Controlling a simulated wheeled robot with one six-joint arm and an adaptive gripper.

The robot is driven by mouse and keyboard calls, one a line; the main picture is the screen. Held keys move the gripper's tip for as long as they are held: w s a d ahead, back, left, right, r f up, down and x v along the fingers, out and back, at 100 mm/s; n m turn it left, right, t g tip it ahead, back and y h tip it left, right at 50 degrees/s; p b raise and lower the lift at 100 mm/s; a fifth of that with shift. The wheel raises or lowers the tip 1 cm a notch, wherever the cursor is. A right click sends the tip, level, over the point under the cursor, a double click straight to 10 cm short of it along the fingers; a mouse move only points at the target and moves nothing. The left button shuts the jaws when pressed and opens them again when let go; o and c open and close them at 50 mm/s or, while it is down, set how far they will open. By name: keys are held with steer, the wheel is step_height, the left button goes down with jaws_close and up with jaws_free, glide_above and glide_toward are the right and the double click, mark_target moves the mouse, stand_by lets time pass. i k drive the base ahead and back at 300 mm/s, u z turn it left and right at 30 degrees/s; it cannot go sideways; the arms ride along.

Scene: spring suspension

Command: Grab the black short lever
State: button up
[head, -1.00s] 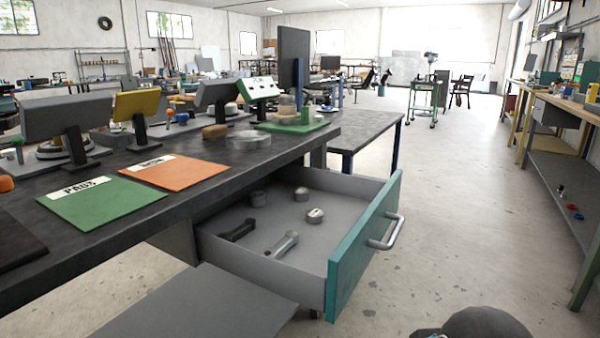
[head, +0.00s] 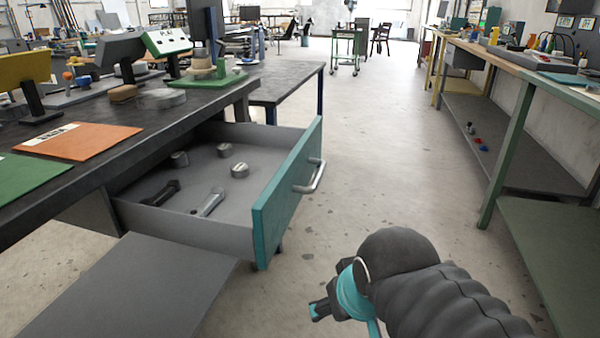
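The black short lever (head: 161,193) lies on the floor of the open drawer (head: 228,235), near its front left corner. A light grey lever (head: 208,203) lies just right of it, apart from it. My gripper (head: 322,305) shows at the lower middle, outside the drawer and to the right of its teal front. It is partly hidden behind my arm's wrist, and its fingers are too small to tell open from shut. I see nothing held in it.
Several grey round pieces (head: 240,170) sit farther back in the drawer. The drawer's teal front (head: 290,190) with a metal handle (head: 310,177) stands between my gripper and the levers. The dark workbench (head: 130,120) overhangs the drawer's left side. The floor ahead is clear.

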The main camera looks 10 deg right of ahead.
mark_target(174, 186)
steer(key=z, duration=1.45)
steer(key=i, duration=1.9)
steer(key=u, duration=3.7)
